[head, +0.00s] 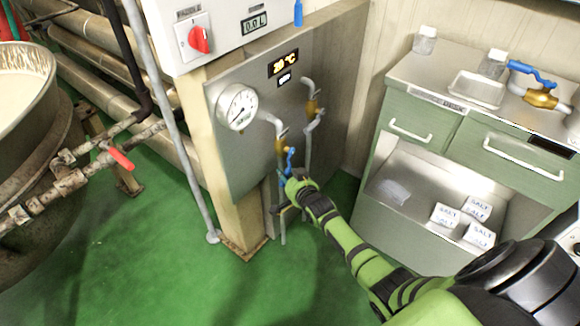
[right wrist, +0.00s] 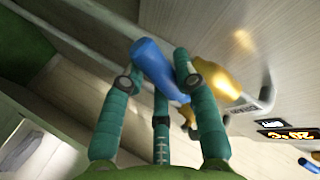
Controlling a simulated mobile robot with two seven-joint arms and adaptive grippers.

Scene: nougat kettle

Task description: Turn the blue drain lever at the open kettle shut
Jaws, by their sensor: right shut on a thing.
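A blue lever (head: 289,158) sits on a brass valve (head: 281,142) low on the grey steel panel. It points downward from the valve in the head view. My right gripper (head: 291,180) is at the lever's lower end, shut on it. In the right wrist view the blue lever (right wrist: 152,65) lies between the green fingers, next to the brass valve body (right wrist: 222,80). Part of the lever is hidden by the fingers. An open kettle (head: 30,88) with pale contents stands at the left edge. My left gripper is not in view.
A second brass valve (head: 312,106) is close on the right. A gauge (head: 237,107) and a display (head: 283,63) are on the panel (head: 235,165). A red-handled valve (head: 118,156) is on the kettle's pipe. A green cabinet (head: 455,140) stands right, with a blue-handled valve (head: 541,97) on top.

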